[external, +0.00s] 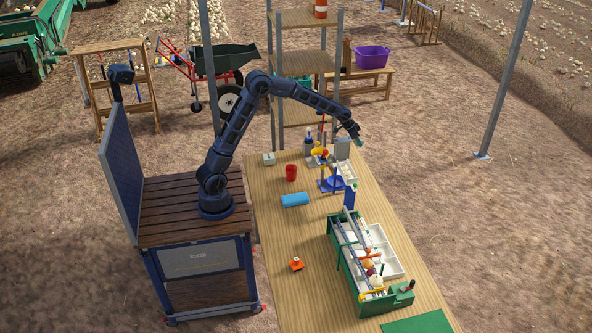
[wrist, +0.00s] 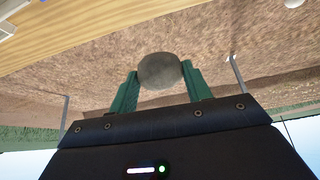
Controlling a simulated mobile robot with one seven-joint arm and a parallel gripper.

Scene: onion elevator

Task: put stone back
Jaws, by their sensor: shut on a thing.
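The stone (wrist: 160,71) is a round grey lump in the wrist view. My gripper (wrist: 159,80) has its two green fingers shut on it, one on each side. In the external view my gripper (external: 357,139) is held above the far right part of the wooden table, near the small stand with white trays. The stone is too small to make out clearly there. Where the stone belongs cannot be told from these frames.
A green sorting machine (external: 345,262) with white bins stands on the table (external: 285,260). A blue cylinder (external: 295,199), a red cup (external: 291,172) and an orange object (external: 296,263) lie left of it. A tray stand (external: 343,172) is just below my gripper. The table's near left is clear.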

